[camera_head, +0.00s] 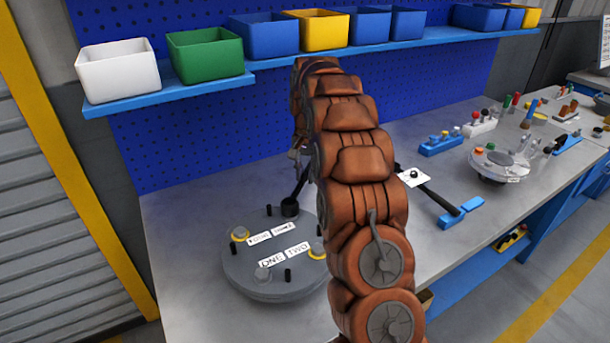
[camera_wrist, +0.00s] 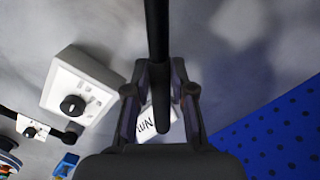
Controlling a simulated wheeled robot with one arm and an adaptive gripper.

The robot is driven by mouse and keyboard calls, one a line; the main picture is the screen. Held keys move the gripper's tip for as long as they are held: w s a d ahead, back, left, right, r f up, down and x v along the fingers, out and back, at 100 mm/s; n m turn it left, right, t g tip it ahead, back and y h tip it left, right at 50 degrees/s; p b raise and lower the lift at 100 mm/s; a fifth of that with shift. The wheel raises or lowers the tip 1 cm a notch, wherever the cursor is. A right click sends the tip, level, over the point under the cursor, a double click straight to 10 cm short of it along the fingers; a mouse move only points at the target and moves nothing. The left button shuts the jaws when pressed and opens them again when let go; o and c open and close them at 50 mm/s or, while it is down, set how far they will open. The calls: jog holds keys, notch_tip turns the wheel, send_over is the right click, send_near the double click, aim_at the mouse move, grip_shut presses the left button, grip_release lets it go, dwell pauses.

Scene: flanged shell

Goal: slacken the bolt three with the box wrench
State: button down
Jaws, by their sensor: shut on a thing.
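The grey round flanged shell (camera_head: 275,262) lies on the bench, with labels ONE, TWO, THREE and one partly legible label on top. The black box wrench (camera_head: 301,186) slants up from the shell to my gripper (camera_head: 297,155), which is mostly hidden behind my arm. The wrench's socket end (camera_head: 290,207) is at the shell's far edge, just behind the THREE label (camera_head: 283,228). Bolt three is not visible there; whether the socket is seated on it I cannot tell. In the wrist view my gripper (camera_wrist: 159,92) is shut on the wrench's dark shaft (camera_wrist: 157,40).
A black-handled tool on a blue holder (camera_head: 460,212) lies to the right. The blue pegboard (camera_head: 200,150) stands behind.

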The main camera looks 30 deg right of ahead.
jog(key=shift+r+p, duration=0.75)
jog(key=shift+r, duration=1.95)
